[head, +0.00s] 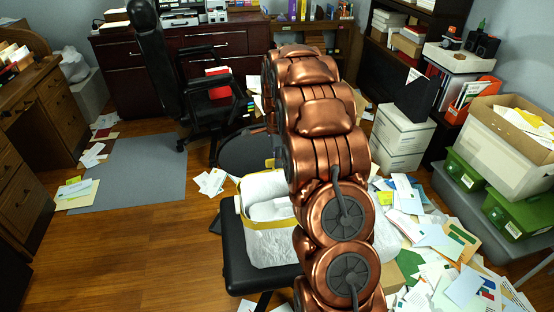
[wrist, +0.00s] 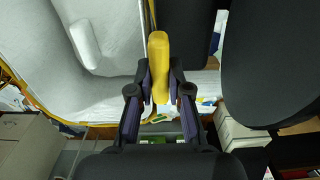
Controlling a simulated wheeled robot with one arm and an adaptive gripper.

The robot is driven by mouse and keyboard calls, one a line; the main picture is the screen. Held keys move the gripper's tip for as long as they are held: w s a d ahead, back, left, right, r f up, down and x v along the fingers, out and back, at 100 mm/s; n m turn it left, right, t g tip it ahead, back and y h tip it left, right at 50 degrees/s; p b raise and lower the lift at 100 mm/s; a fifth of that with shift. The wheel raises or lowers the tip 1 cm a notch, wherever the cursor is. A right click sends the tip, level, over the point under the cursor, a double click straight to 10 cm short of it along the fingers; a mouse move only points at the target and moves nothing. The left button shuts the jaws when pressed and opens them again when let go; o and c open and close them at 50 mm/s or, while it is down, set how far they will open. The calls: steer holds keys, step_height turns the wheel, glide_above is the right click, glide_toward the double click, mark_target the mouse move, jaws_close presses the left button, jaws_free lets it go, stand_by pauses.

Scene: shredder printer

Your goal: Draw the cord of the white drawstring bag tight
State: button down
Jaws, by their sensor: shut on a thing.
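The white drawstring bag (head: 268,248) sits on a black chair seat, with its mouth open upward. A yellow cord (head: 241,212) runs along its rim. In the wrist view the pale bag (wrist: 110,100) fills the upper left, with a small white block (wrist: 85,43) inside. My gripper (wrist: 160,88) is shut on a yellow tab (wrist: 158,50) beside the bag's rim; the tab looks the same colour as the cord. Whether it joins the cord is unclear. In the head view my copper arm hides the gripper and the bag's right side.
The black seat (head: 234,258) is under the bag. Papers (head: 430,235) litter the floor at right, near white boxes (head: 402,135) and green bins (head: 513,205). A black office chair (head: 215,110) stands behind. Wooden floor (head: 150,240) at left is mostly clear.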

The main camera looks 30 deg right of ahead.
steer(key=s+a+r, duration=0.4)
steer(key=s+r, duration=0.4)
steer(key=s, duration=0.1)
steer(key=shift+s+b, duration=0.3)
steer(key=shift+b, duration=0.05)
steer(key=c, duration=1.1)
jaws_free()
steer(key=shift+f, duration=0.1)
step_height(320, 180, up, 12)
steer(key=shift+r, duration=0.1)
stand_by(0.4)
steer(key=s+a+n+p, duration=0.4)
steer(key=s+a+n, duration=0.2)
steer(key=s, duration=0.3)
steer(key=s+a+r+n+g+p, duration=0.1)
steer(key=s+a+n+p, duration=0.2)
steer(key=s+a+n, duration=0.4)
steer(key=s+a+r+n+p, duration=0.1)
steer(key=s+a+n+p, duration=0.3)
steer(key=s+a+n, duration=0.3)
steer(key=shift+s+a+r+n+g+p, duration=0.15)
steer(key=shift+s+n, duration=0.5)
steer(key=shift+s, duration=0.65)
steer(key=shift+s+a+n+g+p, duration=0.1)
steer(key=shift+s+n+g+p, duration=0.15)
steer(key=shift+s+n, duration=0.75)
